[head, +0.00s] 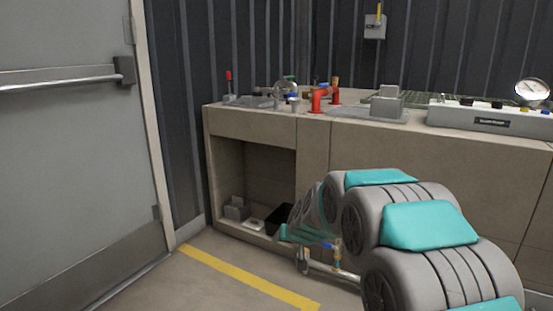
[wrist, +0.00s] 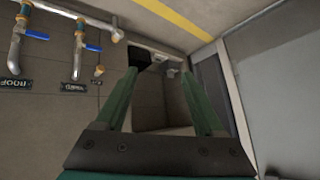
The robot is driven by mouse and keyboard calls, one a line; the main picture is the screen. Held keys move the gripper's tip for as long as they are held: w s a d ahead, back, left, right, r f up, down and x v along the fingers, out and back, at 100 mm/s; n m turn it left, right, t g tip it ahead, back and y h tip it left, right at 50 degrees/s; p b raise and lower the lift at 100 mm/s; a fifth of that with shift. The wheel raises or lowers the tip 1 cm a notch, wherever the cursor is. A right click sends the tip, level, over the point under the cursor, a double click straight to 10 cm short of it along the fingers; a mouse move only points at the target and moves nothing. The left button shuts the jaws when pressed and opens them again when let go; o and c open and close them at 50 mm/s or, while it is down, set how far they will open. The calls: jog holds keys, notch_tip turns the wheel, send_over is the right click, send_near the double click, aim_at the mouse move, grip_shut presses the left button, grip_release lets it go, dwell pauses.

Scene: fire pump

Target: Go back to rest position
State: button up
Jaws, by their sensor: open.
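My gripper (wrist: 159,71) is open, with its two green fingers spread and nothing between them. In the head view my arm reaches from the lower right toward the counter (head: 425,165), and the gripper end (head: 287,233) is low in front of the counter's open compartment (head: 252,170). Most of the gripper is hidden behind my arm links there. The wrist view looks upside down along the counter front, with the compartment beyond the fingers.
Pipes with blue-handled valves (wrist: 92,47) run along the counter front, close to my arm. A black box (head: 280,218) and grey blocks (head: 236,208) sit in the compartment. Red pipe fittings (head: 322,97) and a gauge (head: 532,91) stand on top. A door (head: 70,150) is at left; floor before it is clear.

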jog(key=s+d+r+g+h+p, duration=0.1)
jog(key=s+d+g, duration=0.2)
jog(key=s, duration=1.3)
jog(key=s+d+r+g+p, duration=0.1)
jog(key=s+d+g, duration=0.2)
jog(key=s, duration=1.4)
jog(key=s+d+r+g+h+p, duration=0.1)
jog(key=s+d+g, duration=0.3)
jog(key=s, duration=1.2)
jog(key=shift+s+d+r+h, duration=0.3)
jog(key=shift+s+d+r, duration=0.15)
jog(key=shift+d, duration=0.55)
jog(key=shift+w, duration=0.1)
